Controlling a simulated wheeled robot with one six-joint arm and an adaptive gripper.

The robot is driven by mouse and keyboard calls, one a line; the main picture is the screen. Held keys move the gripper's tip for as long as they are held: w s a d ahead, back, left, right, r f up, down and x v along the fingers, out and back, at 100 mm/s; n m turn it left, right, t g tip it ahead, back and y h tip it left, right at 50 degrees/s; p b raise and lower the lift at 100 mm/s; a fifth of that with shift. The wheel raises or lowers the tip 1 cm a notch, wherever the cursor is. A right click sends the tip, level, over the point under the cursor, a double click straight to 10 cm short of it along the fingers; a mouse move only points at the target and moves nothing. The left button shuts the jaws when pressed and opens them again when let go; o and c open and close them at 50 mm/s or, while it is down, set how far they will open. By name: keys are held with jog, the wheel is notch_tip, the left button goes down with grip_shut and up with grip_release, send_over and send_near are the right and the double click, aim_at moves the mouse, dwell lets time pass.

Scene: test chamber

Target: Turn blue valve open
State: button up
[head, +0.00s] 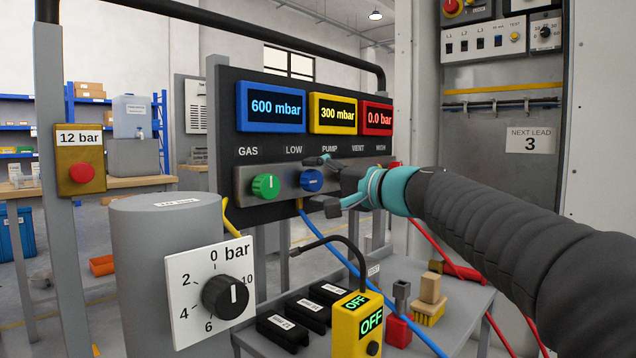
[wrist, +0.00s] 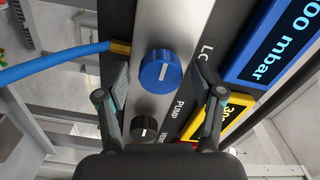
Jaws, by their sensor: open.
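The blue valve (head: 312,181) is a round knob on the grey strip of the panel, under the LOW label. In the wrist view the blue valve (wrist: 160,72) lies ahead, with a short white mark on its face that runs along the strip. My gripper (head: 323,184) is in front of the panel at this knob, partly covering the area right of it. In the wrist view my gripper (wrist: 161,95) is open and empty, one finger on each side of the strip. The knob is beyond the fingertips, and I see no contact.
A green knob (head: 265,186) sits left of the blue one, and a black knob (wrist: 144,128) under PUMP sits close between my fingers. A blue hose (wrist: 55,64) joins the strip's edge. The displays (head: 271,107) read 600, 300 and 0.0 mbar or bar. A grey tank (head: 165,270) stands front left.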

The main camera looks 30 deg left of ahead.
jog(key=shift+d, duration=0.1)
jog(key=v, duration=1.2)
jog(key=s+d+f+h+p, duration=0.3)
jog(key=s+d+f+h, duration=0.2)
jog(key=d, duration=0.6)
jog(key=s+d+f+h+p, duration=0.4)
jog(key=s+d+f+h, duration=0.2)
jog(key=s+d+f, duration=0.3)
jog(key=s+d+f+h+p, duration=0.3)
jog(key=s+d+f+h, duration=0.3)
jog(key=d+f, duration=0.6)
jog(key=shift+s+d+t+p, duration=0.3)
jog(key=shift+s+d+p, duration=0.05)
jog(key=shift+s+d, duration=0.7)
jog(key=shift+a, duration=0.1)
